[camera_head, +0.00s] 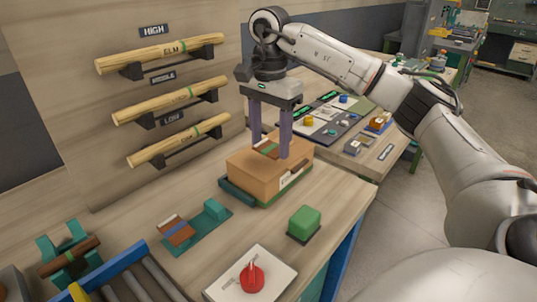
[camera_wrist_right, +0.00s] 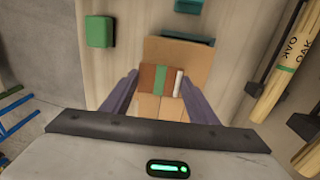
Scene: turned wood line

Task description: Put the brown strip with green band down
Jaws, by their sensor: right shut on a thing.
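The brown strip with green band (camera_head: 267,149) is between the two purple-grey fingers of my right gripper (camera_head: 270,150), which is shut on it. In the right wrist view the strip (camera_wrist_right: 161,79) spans the gap between the fingers and shows brown parts, a green band and a white end. It is over the top of an orange-brown box (camera_head: 262,178); whether it touches the box I cannot tell. The box (camera_wrist_right: 178,55) lies behind the strip in the right wrist view. My left gripper is in neither view.
A teal holder with a brown block (camera_head: 178,234) and a green block (camera_head: 304,222) stand near the box. A red knob on a white plate (camera_head: 252,277) is at the front. Wooden rods on racks (camera_head: 172,95) line the back panel. Bare tabletop lies left of the box.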

